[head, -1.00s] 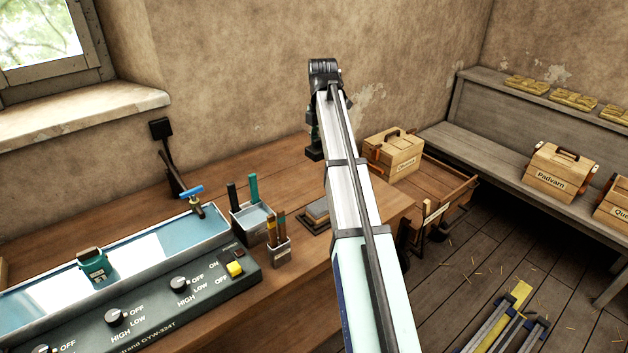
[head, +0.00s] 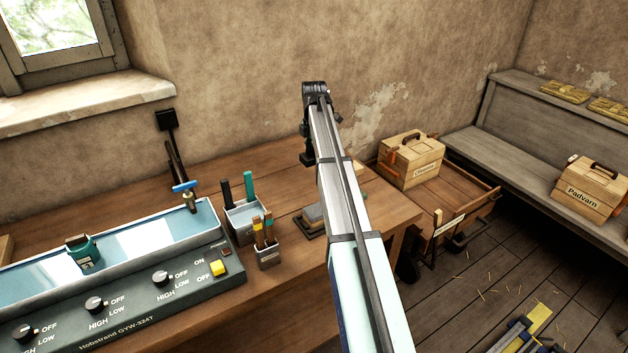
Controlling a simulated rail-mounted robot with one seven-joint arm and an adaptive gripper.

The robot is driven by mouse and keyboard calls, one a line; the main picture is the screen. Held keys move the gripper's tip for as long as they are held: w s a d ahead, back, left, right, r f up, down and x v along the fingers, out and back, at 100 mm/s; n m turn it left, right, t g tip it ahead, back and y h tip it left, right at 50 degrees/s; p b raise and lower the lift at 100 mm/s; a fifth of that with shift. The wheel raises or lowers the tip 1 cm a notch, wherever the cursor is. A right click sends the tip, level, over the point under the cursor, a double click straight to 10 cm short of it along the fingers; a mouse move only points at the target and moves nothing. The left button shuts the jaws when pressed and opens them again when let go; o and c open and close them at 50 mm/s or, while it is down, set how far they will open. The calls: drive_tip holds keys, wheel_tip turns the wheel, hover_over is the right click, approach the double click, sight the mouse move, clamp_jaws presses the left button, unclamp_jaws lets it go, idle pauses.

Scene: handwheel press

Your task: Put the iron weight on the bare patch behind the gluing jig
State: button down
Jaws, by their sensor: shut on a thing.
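My arm reaches up the middle of the head view, away over the wooden workbench (head: 190,244). My gripper (head: 306,158) hangs at its far end, small and dark, largely hidden by the arm. It is shut on a dark block, seemingly the iron weight, whose outline I cannot separate from the jaws. It is above the back part of the bench. A low dark-based fixture with a grey block (head: 314,214) lies on the bench just left of the arm. I cannot tell if this is the gluing jig. The bench behind the arm is hidden.
A long water bath (head: 105,310) with knobs stands on the left. Two tool holders (head: 246,218) (head: 267,256) hold brushes and handles. A wooden crate (head: 411,160) sits right of the arm, beyond the bench end. A wall bench (head: 520,165) carries another crate (head: 590,188). Bare wood shows behind the holders.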

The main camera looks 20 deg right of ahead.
sight(314, 188)
wheel_tip(314, 188, down, 12)
drive_tip(key=shift+r+p, duration=0.1)
drive_tip(key=shift+p, duration=1.1)
drive_tip(key=shift+f, duration=0.2)
drive_tip(key=shift+c, duration=1.8)
unclamp_jaws()
wheel_tip(314, 188, up, 12)
drive_tip(key=b, duration=0.2)
drive_tip(key=shift+r+b, duration=0.2)
drive_tip(key=shift+b, duration=0.15)
